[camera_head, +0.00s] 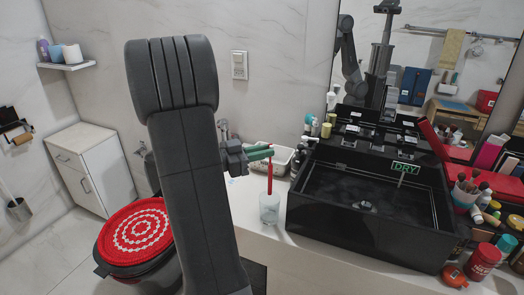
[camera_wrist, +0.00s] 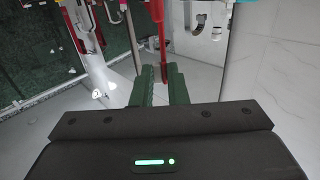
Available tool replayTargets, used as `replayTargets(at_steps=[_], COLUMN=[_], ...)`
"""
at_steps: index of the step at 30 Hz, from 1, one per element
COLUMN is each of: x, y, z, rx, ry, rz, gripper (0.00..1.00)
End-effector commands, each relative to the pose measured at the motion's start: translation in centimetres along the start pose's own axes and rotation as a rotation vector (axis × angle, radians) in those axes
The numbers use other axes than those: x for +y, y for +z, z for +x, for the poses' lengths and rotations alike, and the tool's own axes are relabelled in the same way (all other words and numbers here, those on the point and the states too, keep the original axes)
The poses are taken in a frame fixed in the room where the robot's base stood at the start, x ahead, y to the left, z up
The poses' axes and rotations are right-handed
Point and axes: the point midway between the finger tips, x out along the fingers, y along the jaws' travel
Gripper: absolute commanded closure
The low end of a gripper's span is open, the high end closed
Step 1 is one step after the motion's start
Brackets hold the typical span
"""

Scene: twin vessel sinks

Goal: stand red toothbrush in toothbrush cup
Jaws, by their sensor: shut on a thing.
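The red toothbrush (camera_head: 270,176) is upright in the head view, running down from my gripper (camera_head: 271,151) to the toothbrush cup. My gripper has green fingers and is shut on the toothbrush near its upper part. The toothbrush cup (camera_head: 269,211) is a clear glass on the counter, directly below the gripper. The brush's lower end shows at the cup's mouth; I cannot tell how far inside it is. In the wrist view, the red toothbrush (camera_wrist: 163,28) stands at the tips of my green-fingered gripper (camera_wrist: 160,72). The cup is not clearly seen there.
A black vessel sink (camera_head: 375,240) stands right of the cup, with a brush holder (camera_head: 465,194) and jars farther right. A white basket (camera_head: 268,160) is behind the gripper. The counter (camera_head: 290,262) in front of the cup is clear. A red-lidded toilet (camera_head: 136,234) is at left.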

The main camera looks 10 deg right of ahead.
Motion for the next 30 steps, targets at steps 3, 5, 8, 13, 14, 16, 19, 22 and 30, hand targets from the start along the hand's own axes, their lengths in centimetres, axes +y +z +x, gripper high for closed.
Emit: replayTargets(at_steps=[3, 5, 8, 13, 14, 16, 19, 22, 30], x=[0.0, 0.0, 0.0, 0.0, 0.0, 0.0, 0.0, 0.0, 0.0], y=[1.1, 1.4, 1.9, 2.8, 3.0, 3.3, 3.9, 4.4, 5.8], z=[0.0, 0.0, 0.0, 0.0, 0.0, 0.0, 0.0, 0.0, 0.0], rx=[0.0, 0.0, 0.0, 0.0, 0.0, 0.0, 0.0, 0.0, 0.0], ry=[0.0, 0.0, 0.0, 0.0, 0.0, 0.0, 0.0, 0.0, 0.0], rz=[0.001, 0.0, 0.0, 0.001, 0.001, 0.001, 0.001, 0.001, 0.0], gripper=[1.0, 1.0, 1.0, 1.0, 1.0, 1.0, 1.0, 1.0, 1.0])
